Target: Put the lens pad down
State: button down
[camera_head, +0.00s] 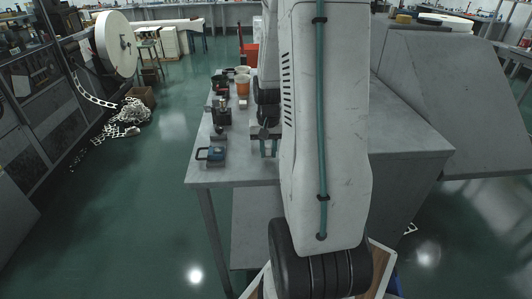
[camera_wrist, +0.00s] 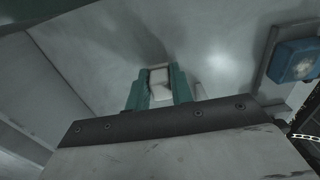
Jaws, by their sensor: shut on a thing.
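My gripper (camera_wrist: 160,78) shows its two teal fingers in the wrist view, closed on a small pale block between them, which I take to be the lens pad (camera_wrist: 159,76). The pad is whitish-grey and its lower part merges with other pale shapes. In the head view my gripper (camera_head: 268,148) is at the grey table (camera_head: 240,173), near its front left part. The pad cannot be made out there. I cannot tell whether the pad touches the tabletop.
A blue device with a handle (camera_head: 211,153) lies left of my gripper; it also shows in the wrist view (camera_wrist: 295,60). Dark fixtures (camera_head: 221,112), an orange pot (camera_head: 243,86) and several containers stand farther back. My arm hides the table's middle. Bare tabletop lies in front.

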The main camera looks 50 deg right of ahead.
jog(key=shift+f, duration=0.65)
jog(key=shift+s+a+f, duration=0.1)
jog(key=shift+a+f, duration=0.05)
jog(key=shift+f, duration=0.15)
